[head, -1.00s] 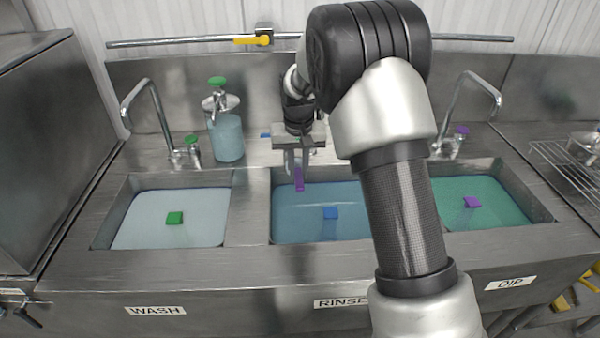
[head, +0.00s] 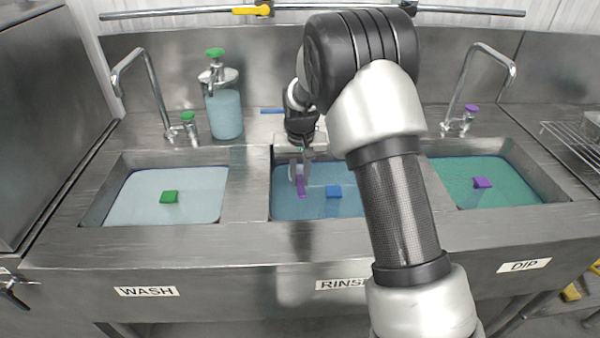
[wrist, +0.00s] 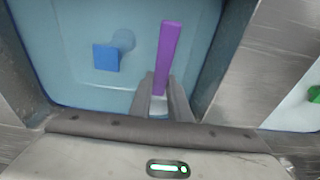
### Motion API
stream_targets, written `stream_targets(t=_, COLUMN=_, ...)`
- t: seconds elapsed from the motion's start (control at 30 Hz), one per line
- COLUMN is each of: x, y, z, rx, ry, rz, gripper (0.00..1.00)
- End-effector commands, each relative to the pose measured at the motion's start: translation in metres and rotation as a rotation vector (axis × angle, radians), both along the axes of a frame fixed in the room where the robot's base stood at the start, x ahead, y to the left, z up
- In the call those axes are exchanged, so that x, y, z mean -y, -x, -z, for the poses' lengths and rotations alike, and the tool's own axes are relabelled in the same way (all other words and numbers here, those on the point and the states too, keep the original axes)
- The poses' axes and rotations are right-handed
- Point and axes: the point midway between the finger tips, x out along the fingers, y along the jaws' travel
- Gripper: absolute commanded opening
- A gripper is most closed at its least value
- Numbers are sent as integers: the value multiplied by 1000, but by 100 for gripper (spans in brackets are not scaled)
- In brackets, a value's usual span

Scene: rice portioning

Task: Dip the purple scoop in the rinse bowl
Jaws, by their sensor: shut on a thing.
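My gripper (head: 301,172) is shut on the purple scoop (head: 301,187) over the left part of the rinse basin (head: 272,222). In the wrist view, the purple bar of the scoop (wrist: 167,50) sticks out from between my fingertips (wrist: 166,104), above blue water. A pale patch shows between the fingers; I cannot tell if it is part of the scoop. I cannot tell whether the scoop touches the water. A blue block (head: 333,191) is in the same basin, right of the scoop; it also shows in the wrist view (wrist: 106,57).
The wash basin (head: 92,214) with a green block (head: 169,197) is to the left. The dip basin (head: 553,193) with a purple block (head: 482,182) is to the right. Metal dividers separate them. Two faucets and a bottle (head: 224,112) stand behind. My arm hides part of the rinse basin.

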Motion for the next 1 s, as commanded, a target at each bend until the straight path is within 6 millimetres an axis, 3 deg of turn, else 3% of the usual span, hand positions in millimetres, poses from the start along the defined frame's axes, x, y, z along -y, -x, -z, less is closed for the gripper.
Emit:
stream_targets(t=0.03, x=0, y=0, z=10, rx=-1, ry=0, rz=0, gripper=0)
stream_targets(t=0.7, x=0, y=0, z=89, rx=0, ry=0, rz=0, gripper=0)
stream_targets(t=1.0, x=0, y=0, z=106, rx=0, ry=0, rz=0, gripper=0)
